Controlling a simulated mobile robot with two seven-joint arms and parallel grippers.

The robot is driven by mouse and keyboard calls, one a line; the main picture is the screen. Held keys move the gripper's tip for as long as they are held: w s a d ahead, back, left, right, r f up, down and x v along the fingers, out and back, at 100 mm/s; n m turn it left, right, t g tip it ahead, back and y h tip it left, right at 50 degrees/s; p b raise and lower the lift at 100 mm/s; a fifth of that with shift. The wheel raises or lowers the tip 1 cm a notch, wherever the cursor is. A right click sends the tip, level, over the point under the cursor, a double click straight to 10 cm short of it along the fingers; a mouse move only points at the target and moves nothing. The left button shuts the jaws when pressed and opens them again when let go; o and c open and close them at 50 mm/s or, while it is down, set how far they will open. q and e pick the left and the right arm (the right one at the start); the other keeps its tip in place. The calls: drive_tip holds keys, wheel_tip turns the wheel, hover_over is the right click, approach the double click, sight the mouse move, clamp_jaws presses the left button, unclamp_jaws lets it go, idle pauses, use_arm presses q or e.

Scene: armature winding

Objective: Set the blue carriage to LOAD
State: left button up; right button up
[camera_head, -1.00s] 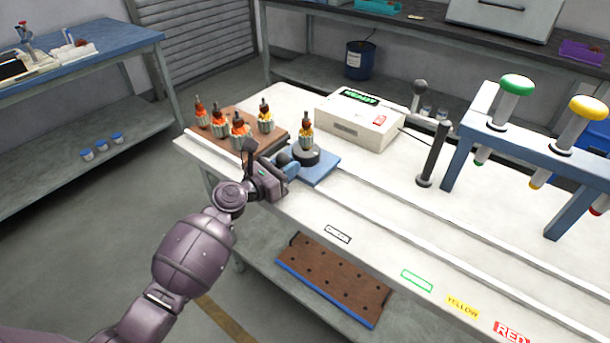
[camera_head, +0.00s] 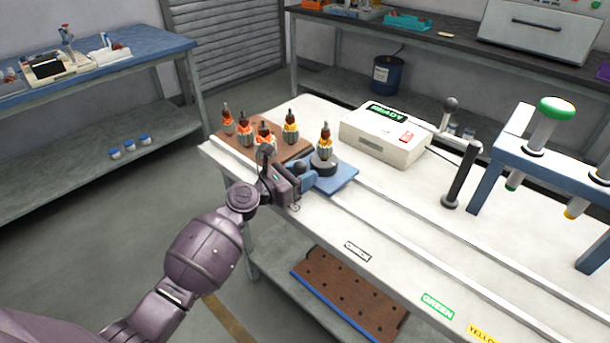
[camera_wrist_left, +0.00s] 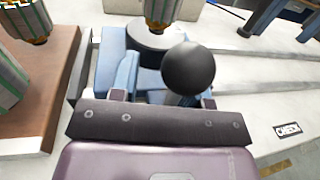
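The blue carriage (camera_head: 339,180) sits near the left end of the bench rails, beside the brown armature rack (camera_head: 290,149). It carries an armature (camera_head: 325,143) standing upright on a round black base. My left gripper (camera_head: 298,187) is at the carriage's front left side. In the left wrist view, the carriage's black ball knob (camera_wrist_left: 190,68) stands above and between the two separated fingers (camera_wrist_left: 163,98), nearer the right one. The fingers look open; contact with the knob's stem cannot be told. No LOAD label is readable. My right gripper is out of view.
A CHECK label (camera_head: 357,251) and a GREEN label (camera_head: 437,306) mark the bench front. A white box reading READY (camera_head: 380,145) and a black post (camera_head: 461,176) stand behind the rails. The rails (camera_head: 430,235) right of the carriage are clear.

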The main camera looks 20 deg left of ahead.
use_arm(q)
drive_tip(key=shift+o, duration=0.6)
drive_tip(key=shift+d+r, duration=0.25)
drive_tip(key=shift+r, duration=0.75)
drive_tip(key=shift+s+f, duration=0.1)
drive_tip(key=shift+f, duration=0.35)
drive_tip(key=shift+s+a, duration=0.25)
drive_tip(key=shift+s, duration=0.1)
drive_tip(key=v, duration=0.4)
drive_tip(key=shift+s+r+p, duration=0.15)
drive_tip(key=shift+p, duration=0.15)
drive_tip(key=v, duration=0.5)
drive_tip(key=shift+s+a, duration=0.25)
drive_tip(key=shift+s, duration=0.05)
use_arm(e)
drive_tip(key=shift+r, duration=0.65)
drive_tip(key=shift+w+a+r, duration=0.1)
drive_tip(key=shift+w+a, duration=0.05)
